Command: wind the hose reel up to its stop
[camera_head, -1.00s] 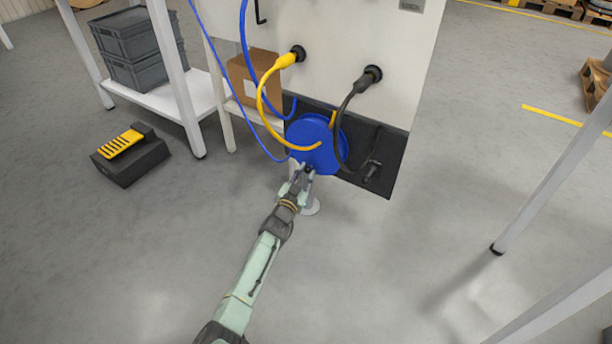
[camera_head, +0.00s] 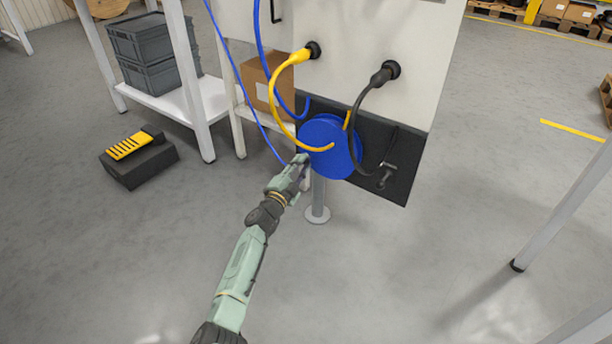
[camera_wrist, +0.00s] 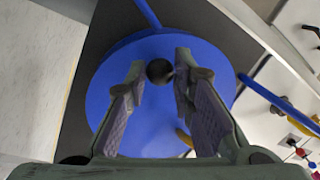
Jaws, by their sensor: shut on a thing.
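The hose reel (camera_head: 328,145) is a blue disc on a grey post, in front of a dark panel on a white cabinet. In the wrist view the reel's blue face (camera_wrist: 150,125) fills the middle. A black round crank knob (camera_wrist: 159,71) stands near its rim. My gripper (camera_head: 301,161) is at the reel's lower left edge in the head view. In the wrist view its fingertips (camera_wrist: 160,73) are on both sides of the knob, shut on it. A thin blue hose (camera_head: 245,92) runs from the upper left down to the reel. My gripper hides the knob in the head view.
Yellow (camera_head: 272,92) and black (camera_head: 355,110) cables hang from the cabinet (camera_head: 370,40) close in front of and beside the reel. A shelf with grey crates (camera_head: 155,55) and a black-and-yellow box (camera_head: 137,158) stand left. Floor around my arm is clear.

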